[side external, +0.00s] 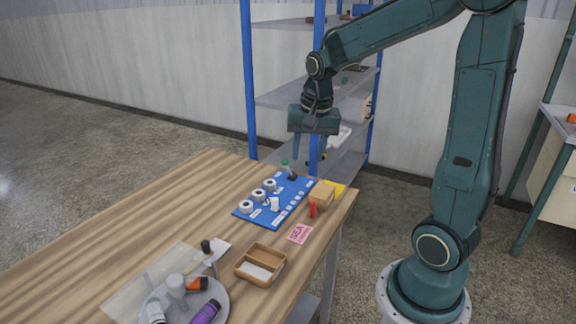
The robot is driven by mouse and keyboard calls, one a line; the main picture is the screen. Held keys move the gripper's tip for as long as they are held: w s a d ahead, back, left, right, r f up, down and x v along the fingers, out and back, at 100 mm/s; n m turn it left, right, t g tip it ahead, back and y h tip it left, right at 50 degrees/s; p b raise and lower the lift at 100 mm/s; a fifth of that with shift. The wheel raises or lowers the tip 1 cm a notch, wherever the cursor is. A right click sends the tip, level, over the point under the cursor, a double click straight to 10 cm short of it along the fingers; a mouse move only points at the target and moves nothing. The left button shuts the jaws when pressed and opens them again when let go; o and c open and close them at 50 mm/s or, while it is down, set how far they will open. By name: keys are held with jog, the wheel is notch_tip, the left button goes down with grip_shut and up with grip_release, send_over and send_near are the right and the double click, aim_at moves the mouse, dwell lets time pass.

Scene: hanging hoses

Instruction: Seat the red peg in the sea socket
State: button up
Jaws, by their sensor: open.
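A red peg (313,210) stands roughly upright at the right side of the table, beside a wooden block (321,196). A blue board (284,190) lies behind and left of it. The board carries white ring-shaped sockets (258,195) in a row along its left side, with small labels too small to read. A pink card (299,233) in front of the peg appears to read SEA. I cannot tell which socket is the sea one. My gripper (309,152) is open and empty, pointing down above the far end of the board, well above the peg.
A green-topped piece (285,163) and a white cylinder (274,203) stand on the board. A two-part wooden tray (260,263) sits nearer. A round plate (222,296) holds several bottles at the front. The table's left side is clear. A blue-post shelf (248,80) stands behind.

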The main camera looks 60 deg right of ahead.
aim_at(313, 202)
jog(key=w+d+f+m+g, duration=0.1)
jog(key=w+d+f+m, duration=0.1)
jog(key=d+f+m, duration=0.4)
jog(key=d+f, duration=0.3)
jog(key=d, duration=0.1)
jog(key=shift+g+y, duration=0.3)
jog(key=shift+y, duration=0.1)
jog(key=shift+f, duration=0.2)
jog(key=shift+a+f, duration=0.1)
jog(key=shift+f, duration=4.1)
jog(key=shift+f, duration=2.6)
